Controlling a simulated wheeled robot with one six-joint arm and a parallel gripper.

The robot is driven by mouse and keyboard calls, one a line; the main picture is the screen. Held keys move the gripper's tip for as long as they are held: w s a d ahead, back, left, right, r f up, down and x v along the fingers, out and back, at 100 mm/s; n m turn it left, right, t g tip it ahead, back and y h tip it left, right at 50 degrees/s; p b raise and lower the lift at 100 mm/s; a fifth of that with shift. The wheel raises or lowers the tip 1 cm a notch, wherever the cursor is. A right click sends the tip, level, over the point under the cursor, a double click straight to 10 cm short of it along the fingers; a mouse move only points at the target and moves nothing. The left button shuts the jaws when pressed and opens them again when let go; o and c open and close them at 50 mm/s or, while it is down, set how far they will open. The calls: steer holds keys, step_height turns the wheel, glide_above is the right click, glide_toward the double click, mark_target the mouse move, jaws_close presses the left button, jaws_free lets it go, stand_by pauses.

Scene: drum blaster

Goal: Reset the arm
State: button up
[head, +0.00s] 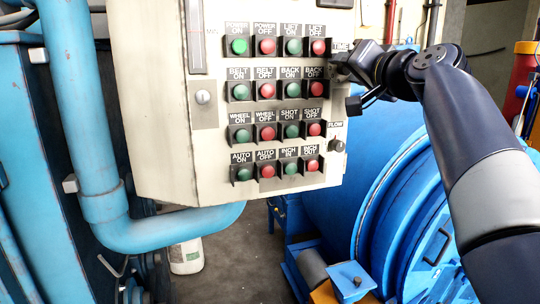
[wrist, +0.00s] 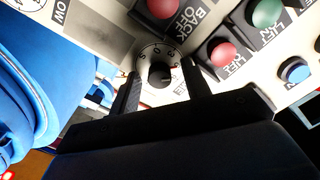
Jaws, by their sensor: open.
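My gripper (head: 342,68) is at the right edge of the control panel (head: 160,120), level with the upper button rows and by the "TIME" label. In the wrist view my open gripper (wrist: 161,66) has one finger on each side of a black dial knob (wrist: 159,76) with a numbered white scale. I cannot tell if the fingers touch the knob. In the head view the gripper mostly hides this knob. My arm reaches in from the right.
Rows of green and red buttons (head: 267,90) lie left of my gripper. A lower knob (head: 338,146) sits under the "FLOW" label. A blue drum machine (head: 345,190) stands behind and below my arm. Blue pipes (head: 75,100) run at the left.

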steer(key=shift+s+d+n, duration=0.15)
steer(key=shift+s+n, duration=0.35)
steer(key=shift+n, duration=2.25)
steer(key=shift+s+d+n, duration=0.2)
steer(key=shift+s+n, duration=0.25)
steer(key=shift+n, duration=2.25)
steer(key=shift+s+d+n, duration=0.15)
steer(key=shift+s+n, duration=0.35)
steer(key=shift+n, duration=2.25)
steer(key=shift+b, duration=0.3)
